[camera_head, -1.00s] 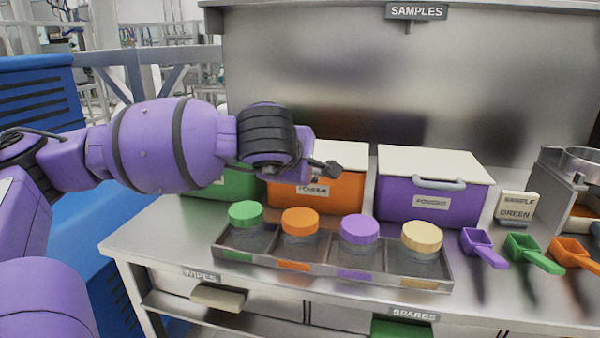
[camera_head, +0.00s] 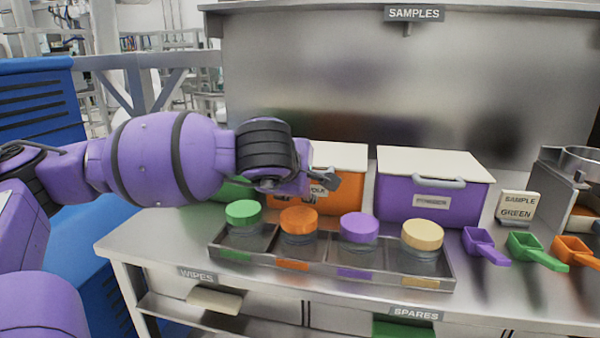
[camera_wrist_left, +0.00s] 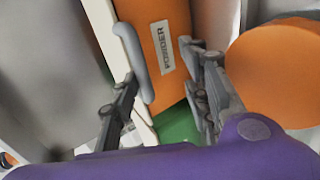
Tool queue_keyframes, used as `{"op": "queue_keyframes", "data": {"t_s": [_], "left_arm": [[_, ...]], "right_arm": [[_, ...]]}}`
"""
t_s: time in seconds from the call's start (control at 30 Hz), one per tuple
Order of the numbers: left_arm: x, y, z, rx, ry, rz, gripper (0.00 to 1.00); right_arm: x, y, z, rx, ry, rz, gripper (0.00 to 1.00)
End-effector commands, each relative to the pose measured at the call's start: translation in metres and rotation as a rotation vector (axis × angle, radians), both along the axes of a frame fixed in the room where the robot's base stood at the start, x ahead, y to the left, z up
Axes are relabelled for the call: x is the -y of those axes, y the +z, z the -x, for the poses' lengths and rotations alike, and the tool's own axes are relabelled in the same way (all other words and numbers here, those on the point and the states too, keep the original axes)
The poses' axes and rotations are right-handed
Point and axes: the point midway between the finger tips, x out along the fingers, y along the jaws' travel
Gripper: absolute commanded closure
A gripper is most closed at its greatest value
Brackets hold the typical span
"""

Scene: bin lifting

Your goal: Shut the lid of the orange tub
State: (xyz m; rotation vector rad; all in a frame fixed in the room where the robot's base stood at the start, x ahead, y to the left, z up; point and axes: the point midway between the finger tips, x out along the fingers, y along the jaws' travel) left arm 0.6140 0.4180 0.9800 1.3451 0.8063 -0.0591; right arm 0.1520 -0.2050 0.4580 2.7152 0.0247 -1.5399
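The orange tub (camera_head: 352,194) stands on the bench with its white lid (camera_head: 342,155) lying flat on top. My left gripper (camera_head: 326,182) is in front of it and covers part of its front. In the left wrist view the orange tub (camera_wrist_left: 172,22) shows its POWDER label, with the lid edge (camera_wrist_left: 128,42) and grey lid handle (camera_wrist_left: 132,58) beside it. My left gripper (camera_wrist_left: 160,65) is open there; the handle lies close to its left finger, and contact cannot be told. My right gripper is not in view.
A purple tub (camera_head: 408,205) with a shut white lid stands to the right, a green tub (camera_head: 234,188) to the left, partly behind my arm. A tray (camera_head: 330,272) of several coloured-lid jars is in front. Scoops (camera_head: 535,252) lie at the right.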

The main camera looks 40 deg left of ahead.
Motion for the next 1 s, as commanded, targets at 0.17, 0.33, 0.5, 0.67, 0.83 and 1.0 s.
{"op": "queue_keyframes", "data": {"t_s": [0.17,0.33,0.5,0.67,0.83,1.0], "left_arm": [[-0.001,-0.010,0.002,-0.023,0.002,0.006,0.70],[0.001,-0.007,0.004,-0.022,0.002,0.005,0.70],[0.011,0.006,0.020,-0.018,-0.002,0.004,0.70],[0.025,0.029,0.044,-0.009,-0.004,0.002,0.70],[0.039,0.049,0.068,-0.005,-0.003,-0.001,0.70],[0.047,0.062,0.083,-0.002,-0.002,0.000,0.70]], "right_arm": [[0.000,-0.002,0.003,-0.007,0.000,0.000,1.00],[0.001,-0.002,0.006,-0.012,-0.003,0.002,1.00],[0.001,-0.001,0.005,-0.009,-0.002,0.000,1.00],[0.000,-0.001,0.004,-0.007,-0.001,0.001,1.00],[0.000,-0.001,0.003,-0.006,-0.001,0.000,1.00],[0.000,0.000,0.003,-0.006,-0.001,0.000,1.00]]}}
